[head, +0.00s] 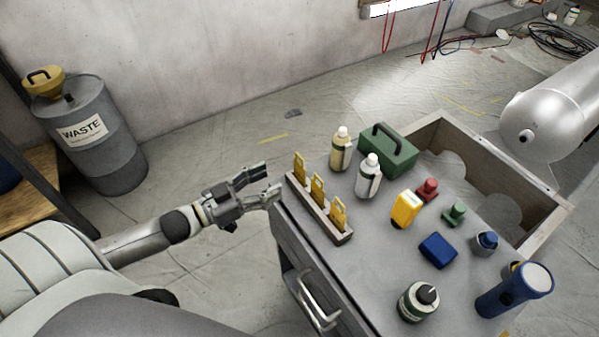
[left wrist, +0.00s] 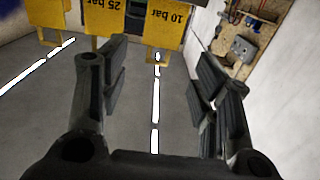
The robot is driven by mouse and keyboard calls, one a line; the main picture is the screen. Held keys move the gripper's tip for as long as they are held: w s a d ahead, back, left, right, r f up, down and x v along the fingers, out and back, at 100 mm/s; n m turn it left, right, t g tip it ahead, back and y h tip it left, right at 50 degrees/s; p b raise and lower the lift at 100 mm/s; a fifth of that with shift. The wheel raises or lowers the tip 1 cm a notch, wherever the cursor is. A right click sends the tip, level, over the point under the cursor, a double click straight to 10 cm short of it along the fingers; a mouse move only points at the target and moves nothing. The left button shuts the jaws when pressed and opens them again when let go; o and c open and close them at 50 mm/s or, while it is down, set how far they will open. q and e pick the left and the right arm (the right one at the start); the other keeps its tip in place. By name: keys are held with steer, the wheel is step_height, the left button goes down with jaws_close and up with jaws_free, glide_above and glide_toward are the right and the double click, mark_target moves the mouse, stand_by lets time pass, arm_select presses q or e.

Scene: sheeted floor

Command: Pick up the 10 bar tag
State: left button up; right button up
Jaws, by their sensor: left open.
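The 10 bar tag (left wrist: 166,28) is yellow and reads upside down at the top of the left wrist view. The 25 bar tag (left wrist: 110,16) is beside it, with another yellow tag (left wrist: 50,36) further left. In the head view, three yellow tags stand in a wooden holder (head: 318,218) at the table's left edge; their print is unreadable there. The far one (head: 299,167) appears to be the 10 bar tag. My left gripper (head: 270,180) is open and empty, just left of the holder. In its wrist view the open fingers (left wrist: 160,80) are apart from the tag.
Behind the holder stand a yellowish bottle (head: 340,152), a white bottle (head: 367,180) and a green box (head: 388,152). Free floor surrounds my left forearm; a waste drum (head: 95,150) stands far left.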

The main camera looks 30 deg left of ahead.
mark_target(299, 164)
arm_select(q)
steer(key=shift+r+x, duration=0.25)
steer(key=shift+x, duration=1.55)
steer(key=shift+r+x, duration=0.2)
steer(key=shift+x, duration=1.6)
steer(key=shift+w+d+f, duration=0.1)
steer(key=shift+w+d, duration=0.2)
steer(key=shift+w, duration=0.35)
steer(key=shift+c, duration=0.5)
steer(key=c, duration=0.5)
steer(key=shift+c, duration=0.2)
